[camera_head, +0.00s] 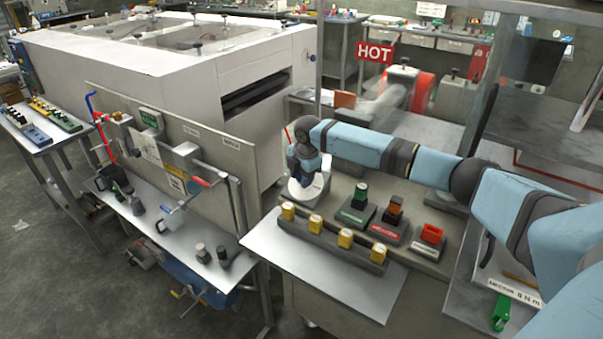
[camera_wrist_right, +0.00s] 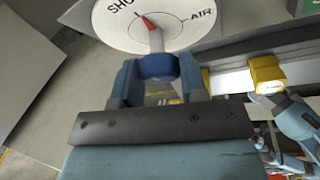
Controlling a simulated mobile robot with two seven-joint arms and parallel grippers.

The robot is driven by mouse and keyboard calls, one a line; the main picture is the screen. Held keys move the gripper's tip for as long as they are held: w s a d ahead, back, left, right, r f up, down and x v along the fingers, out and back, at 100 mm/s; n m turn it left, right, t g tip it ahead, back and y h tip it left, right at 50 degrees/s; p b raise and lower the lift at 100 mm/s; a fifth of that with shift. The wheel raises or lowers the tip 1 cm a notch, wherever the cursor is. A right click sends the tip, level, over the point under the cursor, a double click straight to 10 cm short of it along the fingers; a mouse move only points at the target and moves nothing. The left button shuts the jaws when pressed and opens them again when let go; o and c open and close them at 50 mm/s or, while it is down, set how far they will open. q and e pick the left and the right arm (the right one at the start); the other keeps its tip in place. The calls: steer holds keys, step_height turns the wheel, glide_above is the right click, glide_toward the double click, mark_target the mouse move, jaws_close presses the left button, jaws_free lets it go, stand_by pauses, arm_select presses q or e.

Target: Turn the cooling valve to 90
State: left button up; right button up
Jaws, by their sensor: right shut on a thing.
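The cooling valve shows as a round white dial (camera_wrist_right: 120,20) in the right wrist view, marked "AIR" and a partly cut-off word beginning "SHO". A blue knob (camera_wrist_right: 158,66) with a red-tipped pointer (camera_wrist_right: 149,24) sits over it. My right gripper (camera_wrist_right: 160,85) is shut on the blue knob, one finger on each side. In the head view the white dial (camera_head: 297,194) stands on the bench below my right gripper (camera_head: 304,172), which hides much of it. The angle reading cannot be made out. My left gripper is not in view.
A row of yellow-topped blocks (camera_head: 345,238) lies in front of the dial. Green (camera_head: 360,191), orange (camera_head: 395,204) and red (camera_head: 431,233) parts stand on bases to the right. A red "HOT" sign (camera_head: 375,52) hangs behind. The metal front shelf (camera_head: 325,283) is bare.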

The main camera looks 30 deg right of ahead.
steer(key=m+p, duration=0.1)
steer(key=m+t+p, duration=0.1)
steer(key=p, duration=0.1)
steer(key=shift+s+r, duration=0.1)
steer(key=shift+r, duration=0.15)
steer(key=shift+m+t+p, duration=0.5)
steer(key=shift+m+p, duration=0.3)
steer(key=shift+p, duration=0.2)
steer(key=m+t+p, duration=0.1)
steer(key=m+p, duration=0.2)
steer(key=shift+f+t+h, duration=0.1)
steer(key=shift+t+h, duration=0.3)
steer(key=m+t+p, duration=0.1)
steer(key=m+p, duration=0.1)
steer(key=m, duration=0.1)
steer(key=shift+a+f+h, duration=0.1)
steer(key=shift+h, duration=0.3)
steer(key=shift+m+t+h+p, duration=0.45)
steer(key=shift+m+p, duration=0.2)
steer(key=shift+m, duration=0.55)
steer(key=shift+f+m+t+h, duration=0.2)
steer(key=shift+m+h, duration=0.35)
steer(key=shift+m, duration=0.55)
steer(key=shift+r+m+h, duration=0.1)
steer(key=shift+m+h, duration=0.2)
steer(key=shift+m, duration=0.3)
